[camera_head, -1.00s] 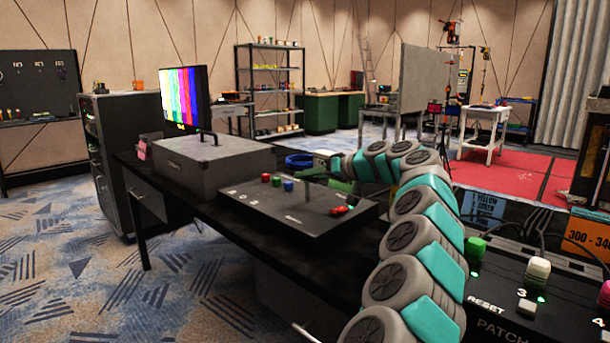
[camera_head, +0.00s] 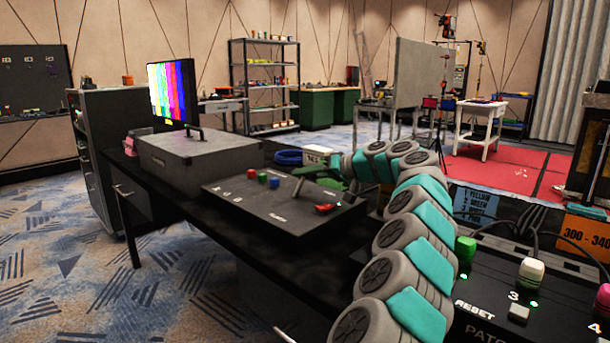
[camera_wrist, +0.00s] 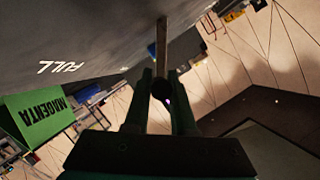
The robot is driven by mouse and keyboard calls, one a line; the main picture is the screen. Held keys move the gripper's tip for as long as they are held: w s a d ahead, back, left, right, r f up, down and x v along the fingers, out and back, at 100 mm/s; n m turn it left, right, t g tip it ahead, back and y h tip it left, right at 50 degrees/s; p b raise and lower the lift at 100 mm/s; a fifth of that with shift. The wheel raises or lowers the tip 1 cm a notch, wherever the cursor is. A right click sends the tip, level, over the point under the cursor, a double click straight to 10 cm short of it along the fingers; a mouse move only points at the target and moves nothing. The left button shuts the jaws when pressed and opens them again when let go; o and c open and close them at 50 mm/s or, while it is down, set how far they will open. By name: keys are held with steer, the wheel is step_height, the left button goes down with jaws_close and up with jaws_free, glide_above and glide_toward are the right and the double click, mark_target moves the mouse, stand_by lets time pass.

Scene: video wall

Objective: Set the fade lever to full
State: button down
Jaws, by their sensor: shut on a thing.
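The fade lever (camera_wrist: 162,45) shows in the wrist view as a metal shaft with a dark round knob at its end. My gripper (camera_wrist: 161,92) is shut on this knob, with one finger on each side. White lettering reading FULL (camera_wrist: 60,67) is on the dark console face to the left of the lever. In the head view my gripper (camera_head: 309,172) is above the sloped dark console (camera_head: 250,203), at the thin lever (camera_head: 297,188). The lever's exact position along its travel cannot be told.
Red, blue and green buttons (camera_head: 262,178) and a red switch (camera_head: 325,208) are on the console. A grey case (camera_head: 195,160) and a colour-bar screen (camera_head: 173,92) stand to its left. A green MAGENTA tag (camera_wrist: 38,112) shows in the wrist view. Another panel (camera_head: 500,310) is at lower right.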

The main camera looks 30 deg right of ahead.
steer(key=shift+d+f, duration=0.1)
steer(key=shift+f, duration=0.1)
steer(key=c, duration=1.1)
jaws_free()
steer(key=o, duration=0.4)
steer(key=shift+d+r, duration=0.1)
steer(key=v, duration=0.7)
steer(key=shift+s+d+b, duration=0.2)
steer(key=shift+s+b, duration=0.1)
steer(key=shift+b, duration=0.05)
